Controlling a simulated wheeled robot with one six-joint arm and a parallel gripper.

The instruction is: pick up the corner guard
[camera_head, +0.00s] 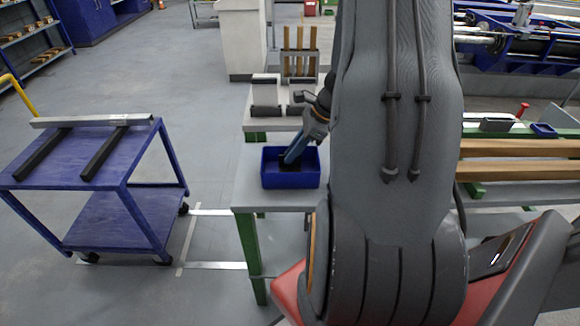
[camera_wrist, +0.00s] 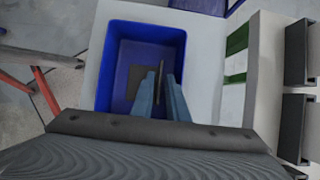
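A blue bin (camera_head: 291,181) stands on the grey table, and it also shows in the wrist view (camera_wrist: 115,40). Inside it is a small dark piece, which I take to be the corner guard (camera_wrist: 136,82). One part looks flat on the bin floor and a thin edge stands up beside it. My gripper (camera_wrist: 159,80) reaches down into the bin with its two blue-grey fingers apart, one on each side of the thin upright edge. Gaps show between the edge and the fingers. In the head view my gripper (camera_head: 291,158) partly hides the piece.
The bin walls stand close around the fingers. Behind the bin on the table are grey holders (camera_head: 266,93) and upright wooden strips (camera_head: 300,50). A blue cart (camera_head: 85,180) with dark bars stands at the left. Open floor lies between cart and table.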

